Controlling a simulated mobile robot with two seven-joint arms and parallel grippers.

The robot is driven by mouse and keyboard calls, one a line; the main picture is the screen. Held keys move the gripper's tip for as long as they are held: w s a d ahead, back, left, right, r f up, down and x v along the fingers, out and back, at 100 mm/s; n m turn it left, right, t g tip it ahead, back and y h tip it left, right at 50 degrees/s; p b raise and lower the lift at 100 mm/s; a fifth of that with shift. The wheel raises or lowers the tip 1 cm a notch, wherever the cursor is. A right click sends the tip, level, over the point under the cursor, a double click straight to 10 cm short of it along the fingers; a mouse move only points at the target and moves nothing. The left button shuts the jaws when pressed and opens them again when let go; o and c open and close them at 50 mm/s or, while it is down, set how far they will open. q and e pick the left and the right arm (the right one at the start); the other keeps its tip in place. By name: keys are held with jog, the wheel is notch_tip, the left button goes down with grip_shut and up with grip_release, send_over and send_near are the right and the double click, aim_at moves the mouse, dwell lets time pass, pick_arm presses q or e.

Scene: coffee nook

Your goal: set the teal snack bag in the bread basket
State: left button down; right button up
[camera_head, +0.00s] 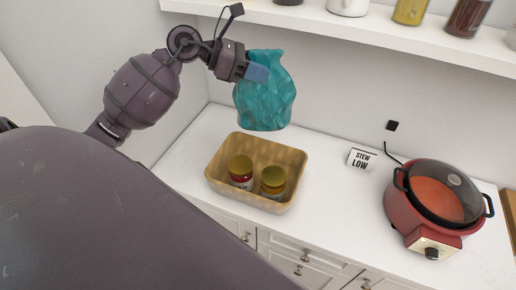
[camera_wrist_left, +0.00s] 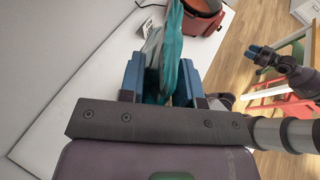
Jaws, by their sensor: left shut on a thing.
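The teal snack bag (camera_head: 266,98) hangs upright in the air above and behind the bread basket in the head view. My left gripper (camera_head: 258,73) is shut on the bag's upper left side. In the left wrist view the bag (camera_wrist_left: 176,60) sits between the two blue fingers of the gripper (camera_wrist_left: 165,85). The tan bread basket (camera_head: 228,195) stands on the white counter below. Two jars with yellow lids, one jar (camera_head: 241,171) on the left and one jar (camera_head: 273,181) on the right, stand inside it. My right gripper (camera_wrist_left: 262,55) appears only in the left wrist view, small.
A red slow cooker (camera_head: 432,208) with a glass lid stands at the right of the counter. A small "STEW LOW" sign (camera_head: 360,159) stands between it and the basket. A shelf (camera_head: 350,29) with jars runs above. The counter left of the basket is clear.

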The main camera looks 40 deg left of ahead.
aim_at(257, 122)
pick_arm(q)
jog(key=shift+b, duration=0.4)
jog(key=shift+f+m+b, duration=0.25)
jog(key=shift+m+b, duration=0.05)
jog(key=shift+b, duration=0.7)
notch_tip(257, 122, down, 14)
jog(key=shift+r, duration=0.1)
jog(key=shift+f, duration=0.95)
notch_tip(257, 122, down, 4)
pick_arm(e)
notch_tip(257, 122, down, 3)
jog(key=shift+s+d+f, duration=0.1)
jog(key=shift+f, duration=0.1)
pick_arm(q)
jog(key=c, duration=0.8)
grip_release()
